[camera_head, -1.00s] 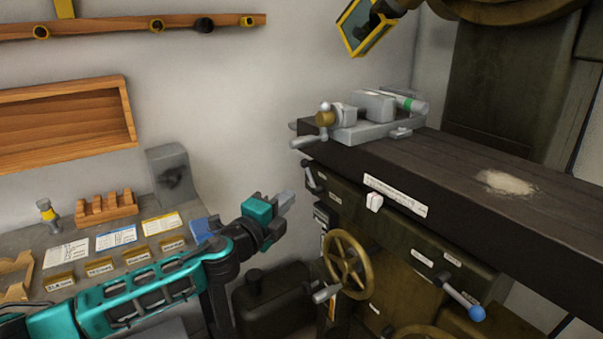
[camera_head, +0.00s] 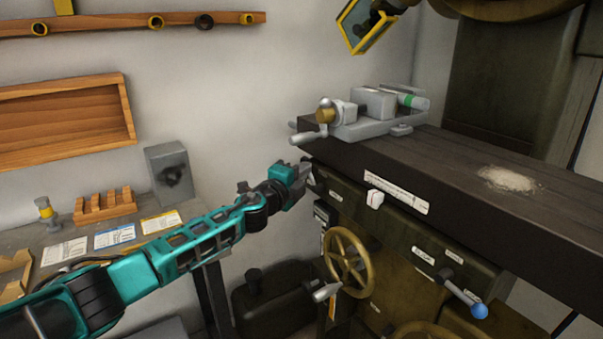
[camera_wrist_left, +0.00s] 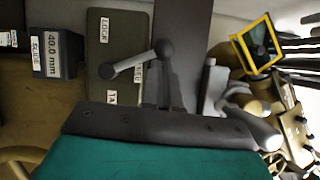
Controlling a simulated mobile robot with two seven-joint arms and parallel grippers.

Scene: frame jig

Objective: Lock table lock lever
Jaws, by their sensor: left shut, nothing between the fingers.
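The table lock lever (camera_wrist_left: 135,61) is a grey rod with a round knob, seen in the left wrist view. It lies slantwise across a dark plate (camera_wrist_left: 108,38) with a "LOCK" label and a second label partly hidden. My left gripper (camera_wrist_left: 172,88) is shut and empty, with its fingers just below the knob in that view. I cannot tell whether they touch the lever. In the head view my left gripper (camera_head: 303,172) is at the left end of the machine, below the table (camera_head: 420,165), and largely covers the lever. My right gripper is out of view.
A vise (camera_head: 365,115) with a handle sits on the table just above the gripper. A brass handwheel (camera_head: 349,263) is below it, and a blue-knobbed lever (camera_head: 465,298) is further right. A "40.0 mm" block (camera_wrist_left: 53,57) shows beside the plate.

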